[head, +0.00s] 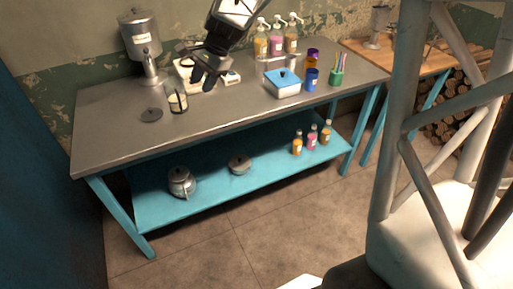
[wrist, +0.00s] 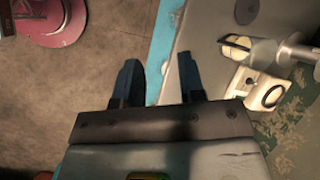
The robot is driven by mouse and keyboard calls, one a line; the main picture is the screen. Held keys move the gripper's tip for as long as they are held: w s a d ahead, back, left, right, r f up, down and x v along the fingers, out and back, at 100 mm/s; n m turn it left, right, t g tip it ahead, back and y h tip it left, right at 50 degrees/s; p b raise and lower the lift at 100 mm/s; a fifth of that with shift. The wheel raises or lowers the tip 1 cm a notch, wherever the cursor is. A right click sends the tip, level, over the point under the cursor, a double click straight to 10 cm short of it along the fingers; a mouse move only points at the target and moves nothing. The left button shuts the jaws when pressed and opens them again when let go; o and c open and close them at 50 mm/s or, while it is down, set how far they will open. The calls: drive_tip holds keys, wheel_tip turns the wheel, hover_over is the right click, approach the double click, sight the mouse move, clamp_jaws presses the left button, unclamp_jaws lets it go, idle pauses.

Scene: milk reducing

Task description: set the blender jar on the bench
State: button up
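The bench (head: 105,135) has a grey metal top and a blue lower shelf. A small glass jar with a dark band and pale contents (head: 177,102) stands upright on the top; it looks like the blender jar, though I cannot be sure. It also shows from above in the wrist view (wrist: 236,46). A dark round disc (head: 151,115) lies beside it. My gripper (head: 206,76) is above the bench, right of the jar and apart from it. In the wrist view its two fingers (wrist: 158,80) are spread with nothing between them.
A white appliance (wrist: 265,92) with a dark ring lies near the back of the bench. A silver machine (head: 142,50) stands at back left. A blue-lidded box (head: 283,83), cups and pump bottles fill the right. The front of the top is clear.

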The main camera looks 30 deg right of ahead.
drive_tip(key=s+d+r+n+t+h, duration=0.1)
drive_tip(key=s+n+h, duration=0.4)
drive_tip(key=s, duration=2.6)
drive_tip(key=shift+s+n+t+h, duration=0.3)
drive_tip(key=shift+s+n+h, duration=0.1)
drive_tip(key=shift+n, duration=3.2)
